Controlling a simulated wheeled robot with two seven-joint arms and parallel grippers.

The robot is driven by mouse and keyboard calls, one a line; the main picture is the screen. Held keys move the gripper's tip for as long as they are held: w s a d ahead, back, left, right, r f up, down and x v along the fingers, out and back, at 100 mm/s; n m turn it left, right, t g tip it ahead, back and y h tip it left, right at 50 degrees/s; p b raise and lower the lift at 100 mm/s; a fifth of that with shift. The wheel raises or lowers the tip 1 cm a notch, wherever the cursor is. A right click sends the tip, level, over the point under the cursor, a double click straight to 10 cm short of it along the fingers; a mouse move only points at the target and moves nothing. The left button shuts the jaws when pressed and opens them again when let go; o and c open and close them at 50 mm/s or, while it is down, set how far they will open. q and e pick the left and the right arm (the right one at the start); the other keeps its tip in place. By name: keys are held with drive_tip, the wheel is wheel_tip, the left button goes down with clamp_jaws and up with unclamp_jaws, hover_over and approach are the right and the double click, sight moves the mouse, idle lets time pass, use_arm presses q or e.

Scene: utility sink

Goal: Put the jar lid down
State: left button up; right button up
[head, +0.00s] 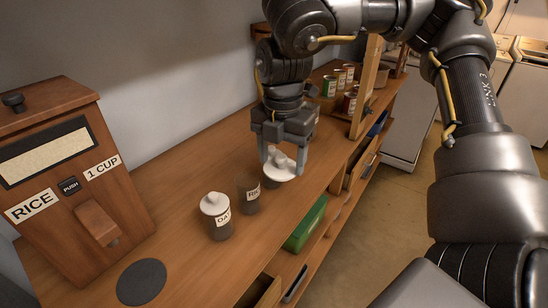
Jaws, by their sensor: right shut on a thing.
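My right gripper (284,160) points down over the wooden counter (185,185) and is shut on a white jar lid (279,174). The lid is at the right of an open glass jar (248,194) whose label seems to begin with "RI". Something glassy shows just under the lid, but I cannot tell whether the lid rests on it or hangs above it. A second jar (220,227), labelled as oats, stands nearer with a white lid on. My left gripper is not in view.
A wooden rice dispenser (75,190) stands at the left, with a dark round mat (141,282) before it. Several cans (340,78) stand by a wooden post (366,85) at the back. A green box (306,224) lies on the shelf below the counter's front edge.

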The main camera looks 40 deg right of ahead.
drive_tip(key=w+a+f+m, duration=0.1)
drive_tip(key=a+f+m, duration=0.2)
drive_tip(key=f+m, duration=0.5)
drive_tip(key=w+a+f+m, duration=0.1)
drive_tip(key=a+f+m, duration=0.2)
drive_tip(key=f+m, duration=0.5)
drive_tip(key=shift+w+a+f+m, duration=0.15)
drive_tip(key=shift+a+f+m, duration=0.15)
drive_tip(key=shift+m, duration=0.5)
